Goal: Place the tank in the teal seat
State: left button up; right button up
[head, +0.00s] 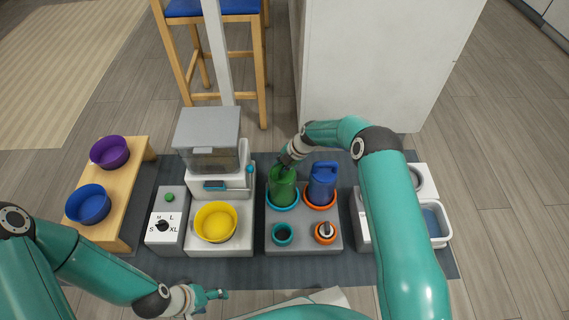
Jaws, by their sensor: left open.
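A green tank (283,187) stands upright at the teal seat (271,202), a ring on a grey stand. Its base appears to be within the ring. My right gripper (285,163) is at the top of the green tank and covers its handle; whether the fingers are closed on it cannot be made out. A blue tank (322,186) with a handle stands in the orange seat (307,201) to the right. My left gripper (219,295) is open and empty near the front of the mat, away from the tanks.
The grey stand (304,240) also has a small teal cup (282,234) and an orange one (325,233). A feeder (209,150) with a yellow bowl (216,222) is left of it. A wooden bench (133,205) holds purple and blue bowls. My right arm hides part of the right side.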

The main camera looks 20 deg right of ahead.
jog(key=o, duration=0.4)
jog(key=p+v, duration=0.3)
jog(key=v, duration=0.9)
jog(key=s+a+f+m+g, duration=0.1)
jog(key=s+a+f+m, duration=0.25)
jog(key=s+m, duration=0.4)
jog(key=s+a+f+m+g, duration=0.1)
jog(key=s+a+f+m, duration=0.2)
jog(key=s+f+m, duration=0.45)
jog(key=s+a+r+m, duration=0.1)
jog(key=s+m, duration=0.2)
jog(key=s, duration=0.3)
jog(key=s+a+r+m, duration=0.1)
jog(key=s+m, duration=0.3)
jog(key=s, duration=0.1)
jog(key=s+a+m, duration=0.1)
jog(key=s+m, duration=0.3)
jog(key=s, duration=0.2)
jog(key=shift+s+a+r+g, duration=0.25)
jog(key=shift+s+r+g, duration=0.05)
jog(key=shift+s+r, duration=0.1)
